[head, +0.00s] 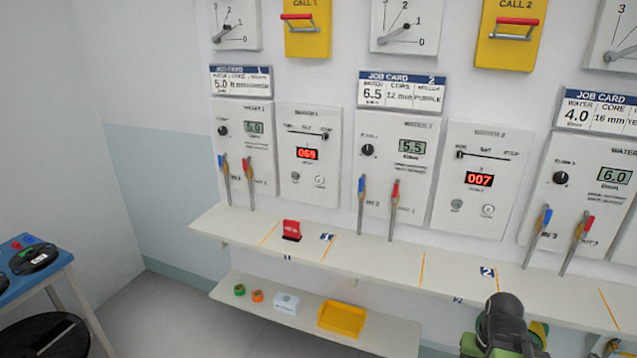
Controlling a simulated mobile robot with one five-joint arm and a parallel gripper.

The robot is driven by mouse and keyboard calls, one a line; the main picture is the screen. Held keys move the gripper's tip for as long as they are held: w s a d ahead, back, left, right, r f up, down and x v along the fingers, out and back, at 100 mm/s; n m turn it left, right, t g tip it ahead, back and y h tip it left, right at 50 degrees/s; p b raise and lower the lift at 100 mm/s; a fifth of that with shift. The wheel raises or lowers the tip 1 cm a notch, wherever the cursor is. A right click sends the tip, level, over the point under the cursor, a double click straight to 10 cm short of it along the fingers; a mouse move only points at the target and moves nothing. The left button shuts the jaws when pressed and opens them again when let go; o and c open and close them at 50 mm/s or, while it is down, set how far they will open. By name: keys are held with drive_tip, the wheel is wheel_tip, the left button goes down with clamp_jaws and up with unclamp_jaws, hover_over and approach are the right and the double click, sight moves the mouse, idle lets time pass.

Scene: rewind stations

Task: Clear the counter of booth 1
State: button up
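Booth 1 is at the left, marked by job card 1 (241,80). Its counter unit (308,155) is a white wall panel with a lit red display (307,154) reading 069. A slider (308,134) is above the display. A grey round button (295,175) and a white round button (319,181) sit below it. A red block-like object (291,230) stands on the shelf (240,222) below this panel. Part of my arm (505,325) shows at the bottom right, well away from booth 1. I see no gripper fingers.
Left of the counter unit, a water panel (242,140) has two upright levers. A lower shelf (305,322) holds green and orange rolls, a white box (286,303) and a yellow tray (342,319). A blue table (22,278) and dark round object stand at the left.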

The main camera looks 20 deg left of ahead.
clamp_jaws()
idle(1.5)
